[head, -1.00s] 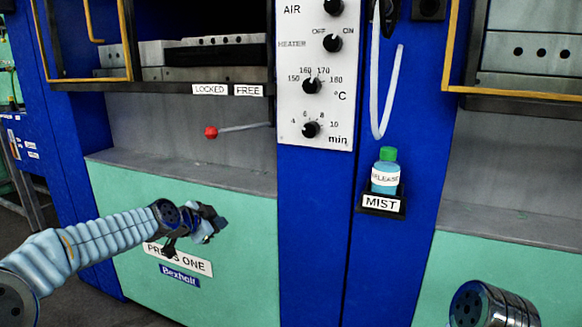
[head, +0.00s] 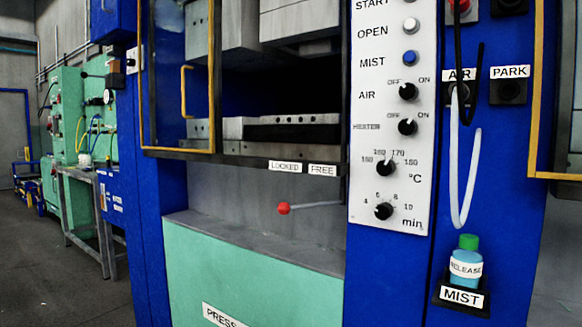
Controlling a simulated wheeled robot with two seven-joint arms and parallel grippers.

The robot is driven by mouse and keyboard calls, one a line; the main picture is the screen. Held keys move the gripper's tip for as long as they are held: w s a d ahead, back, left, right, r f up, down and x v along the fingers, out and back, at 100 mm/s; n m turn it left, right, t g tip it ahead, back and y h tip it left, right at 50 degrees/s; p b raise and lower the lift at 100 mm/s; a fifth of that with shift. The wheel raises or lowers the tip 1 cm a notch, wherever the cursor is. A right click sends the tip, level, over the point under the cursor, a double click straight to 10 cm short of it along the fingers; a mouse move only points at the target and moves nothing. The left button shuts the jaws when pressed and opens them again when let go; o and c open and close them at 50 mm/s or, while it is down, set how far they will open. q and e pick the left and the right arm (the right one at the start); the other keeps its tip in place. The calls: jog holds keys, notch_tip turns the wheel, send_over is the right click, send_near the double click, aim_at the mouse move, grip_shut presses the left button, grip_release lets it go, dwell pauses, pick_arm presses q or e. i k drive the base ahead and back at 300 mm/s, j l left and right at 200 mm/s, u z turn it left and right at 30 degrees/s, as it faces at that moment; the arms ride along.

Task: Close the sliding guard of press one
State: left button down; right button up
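Press one (head: 240,280) stands in front of me, a blue and mint-green machine with its name label partly cut off at the bottom edge. Its sliding guard (head: 146,80) is a yellow-edged frame with a yellow handle (head: 186,92). The guard sits at the left side of the opening, and the middle and right of the opening are uncovered, showing the grey platens (head: 290,122). Below the opening is a lever with a red knob (head: 284,208), beside the LOCKED and FREE labels. Neither of my grippers is in view.
A white control panel (head: 394,120) with knobs and buttons is right of the opening. A green-capped release bottle (head: 466,262) stands in the MIST holder (head: 461,297). Another yellow-edged frame (head: 534,100) is at the far right. Open floor (head: 60,270) and a grey bench (head: 85,205) lie left.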

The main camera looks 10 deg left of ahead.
aim_at(210, 9)
jog(key=i+j, duration=0.1)
jog(key=j, duration=0.3)
jog(key=i+j+z, duration=0.1)
jog(key=j, duration=0.25)
jog(key=i+j, duration=0.15)
jog(key=j, duration=0.25)
